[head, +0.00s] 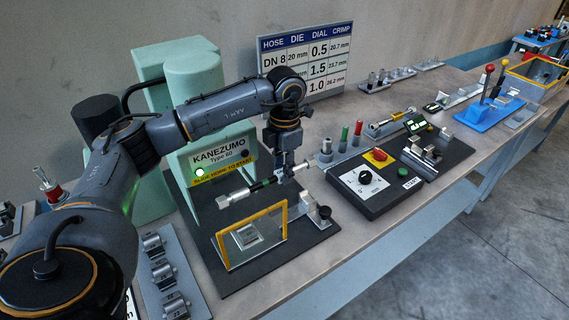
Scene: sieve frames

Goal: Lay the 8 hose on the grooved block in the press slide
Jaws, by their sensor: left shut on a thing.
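My left gripper (287,170) hangs over the press slide with its fingers pointing down, shut on a hose (268,183). The hose is short and dark with a green band and a silver fitting at its left end (232,197). It is held roughly level, above the yellow-framed clear guard (229,257). The grooved block (247,237) shows through this guard, low on the dark base plate; its groove is too small to make out. The hose looks apart from the block. The green press (195,75) stands behind, with a lit lamp. My right gripper is out of view.
A black control box (372,199) with a dial stands right of the press. A die tray (164,272) lies at left. The hose chart (306,55) stands behind. The table's front edge is close to the press base.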

